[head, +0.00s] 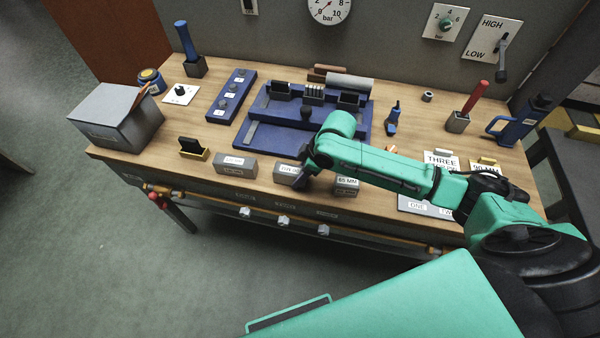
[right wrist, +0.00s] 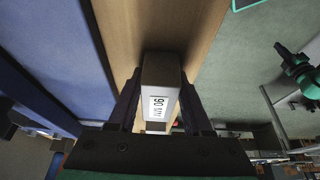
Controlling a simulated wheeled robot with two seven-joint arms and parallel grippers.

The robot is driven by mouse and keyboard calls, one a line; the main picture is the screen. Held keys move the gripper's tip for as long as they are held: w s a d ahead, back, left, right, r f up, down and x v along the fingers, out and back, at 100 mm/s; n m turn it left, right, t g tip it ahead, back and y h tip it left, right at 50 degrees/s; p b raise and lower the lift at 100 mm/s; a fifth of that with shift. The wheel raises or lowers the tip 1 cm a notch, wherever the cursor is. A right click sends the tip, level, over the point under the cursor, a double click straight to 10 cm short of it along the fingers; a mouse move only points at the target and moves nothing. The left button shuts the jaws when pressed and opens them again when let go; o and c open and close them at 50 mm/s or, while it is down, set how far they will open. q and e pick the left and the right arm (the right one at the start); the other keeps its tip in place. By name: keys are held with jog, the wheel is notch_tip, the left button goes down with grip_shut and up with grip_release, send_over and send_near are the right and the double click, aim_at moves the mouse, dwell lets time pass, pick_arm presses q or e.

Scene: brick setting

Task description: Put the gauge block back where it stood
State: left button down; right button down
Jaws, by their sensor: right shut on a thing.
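My right gripper (head: 302,180) is at the front edge of the bench. It is shut on a grey gauge block (head: 286,173) with a white label, which also shows between the fingers in the right wrist view (right wrist: 162,72); the label there seems to read 90 MM. Whether the block touches the bench is hard to tell. A longer grey block (head: 236,164) stands to its left, and a block marked 65 MM (head: 346,187) to its right. My left gripper is not in view.
A blue fixture (head: 268,137) lies behind the blocks. Plates with labels such as THREE (head: 440,158) lie to the right under my arm. The bench's front edge is close.

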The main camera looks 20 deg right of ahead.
jog(key=shift+c, duration=1.6)
grip_release()
jog(key=v, duration=1.2)
jog(key=shift+b, duration=0.35)
jog(key=shift+r, duration=0.1)
